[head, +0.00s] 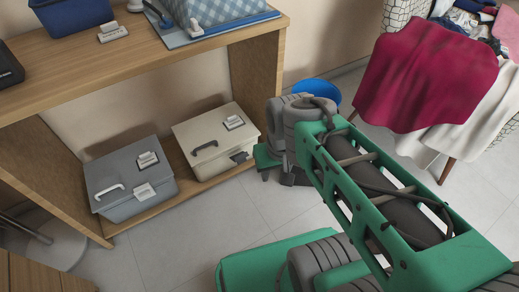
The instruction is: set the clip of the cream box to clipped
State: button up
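The cream box (213,135) stands on the low shelf, with its lid down. A dark handle (204,149) is on the lid. A dark grey clip (240,157) sits at the box's front edge, toward the right corner; I cannot tell from here whether it is fastened. A small pale block (233,122) lies on the lid. My gripper (290,178) is at the far end of my green arm, just right of the cream box and apart from the clip. Its fingers are small and partly hidden by the wrist, so their opening is unclear.
A grey box (130,185) with a white handle and white clip stands left of the cream box. The wooden shelf's side panel (257,85) rises behind. A blue bowl (318,92) and a cloth-draped chair (425,75) are beyond my arm. The floor in front is clear.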

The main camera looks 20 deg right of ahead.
aim_at(240, 158)
jog(key=z, duration=0.4)
jog(key=k, duration=1.7)
jog(key=u, duration=0.8)
jog(key=i, duration=2)
jog(key=u, duration=0.05)
